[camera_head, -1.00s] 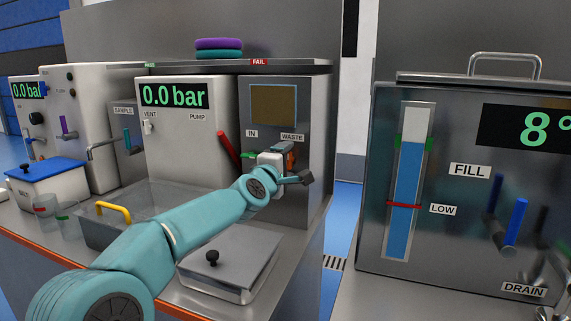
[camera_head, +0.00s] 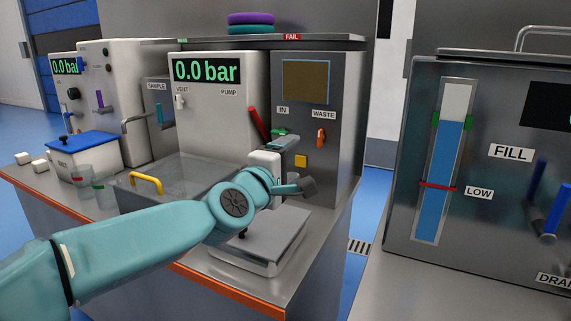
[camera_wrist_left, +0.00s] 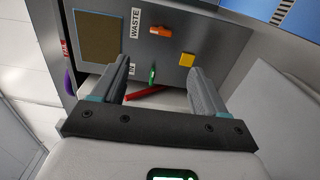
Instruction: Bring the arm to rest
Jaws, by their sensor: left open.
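My left arm crosses the head view from the lower left. Its gripper (camera_head: 300,166) is open and empty, in front of the lower part of the grey panel with the IN and WASTE labels. In the left wrist view the two fingers (camera_wrist_left: 160,72) stand wide apart with nothing between them but the panel behind. The orange WASTE handle (camera_head: 320,137), the green IN handle (camera_head: 281,132) and a yellow square (camera_head: 301,161) are on that panel, apart from the fingers as far as I can tell. My right gripper does not show.
A clear tub with a yellow handle (camera_head: 147,183) and a lidded metal tray (camera_head: 262,250) sit on the bench under my arm. A red lever (camera_head: 257,125) sticks out near the panel. The FILL tank (camera_head: 400,210) stands right, beyond a floor gap.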

